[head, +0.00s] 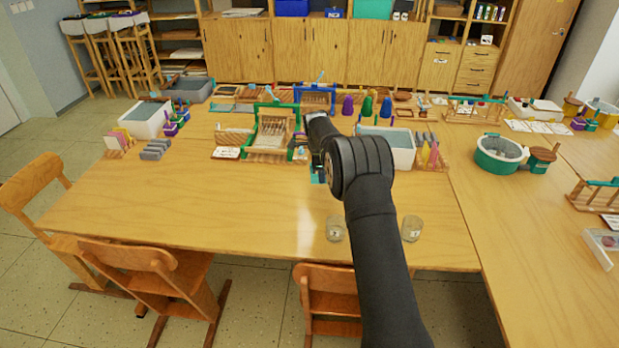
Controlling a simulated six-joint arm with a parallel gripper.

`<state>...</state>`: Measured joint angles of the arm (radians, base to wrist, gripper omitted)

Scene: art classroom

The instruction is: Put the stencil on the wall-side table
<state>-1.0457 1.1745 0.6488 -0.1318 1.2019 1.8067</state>
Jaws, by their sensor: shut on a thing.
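My gripper (318,170) is over the middle table (210,205), mostly hidden behind my own black arm. It is shut on a small teal piece, seemingly the stencil (317,179), of which only a sliver shows below the jaws. I cannot tell its full shape or whether it touches the table. A second wooden table (535,215) adjoins on the right, near a pale wall. I cannot tell for sure which table is the wall-side one.
Two clear glasses (335,229) (411,228) stand near the front edge. A green-framed loom (272,133), a white tub (391,145) and several small tools crowd the back. A green basin (499,153) is on the right table. The middle table's left front is clear.

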